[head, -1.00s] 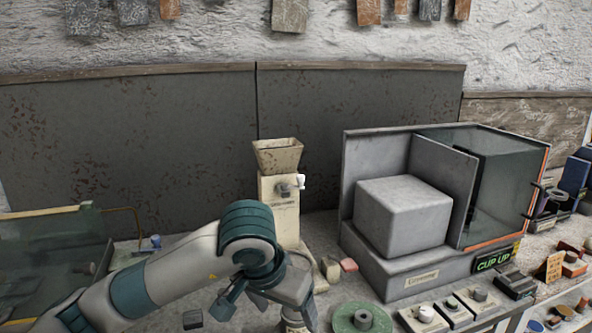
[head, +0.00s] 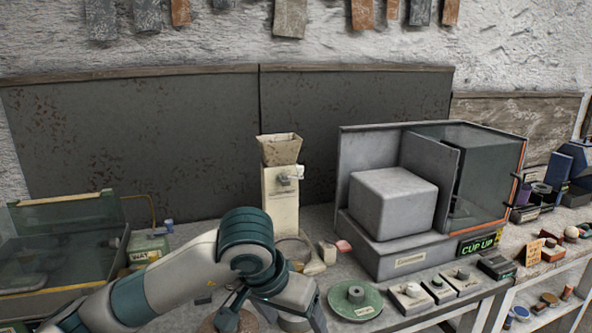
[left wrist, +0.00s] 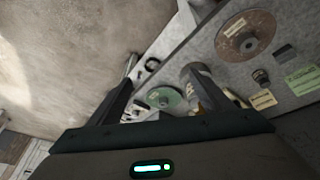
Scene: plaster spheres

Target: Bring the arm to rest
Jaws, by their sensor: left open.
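My left arm comes in from the left in the head view, bent at a teal joint. My left gripper (head: 270,318) points down over the front of the bench, partly cut off by the lower edge. In the left wrist view its two dark fingers (left wrist: 162,75) are spread apart, with nothing seen held between them. A grey cylinder (left wrist: 197,70) shows near the right-hand finger; whether it touches cannot be told. A green disc (head: 356,301) lies on the bench right of the gripper and also shows in the left wrist view (left wrist: 160,97). My right gripper is not in view.
A hopper machine (head: 281,200) stands behind the gripper. A grey booth with a block (head: 394,205) stands to the right, small switch boxes (head: 410,297) before it. A glass-sided tank (head: 60,240) is at left. A brown disc (left wrist: 245,35) lies on the bench.

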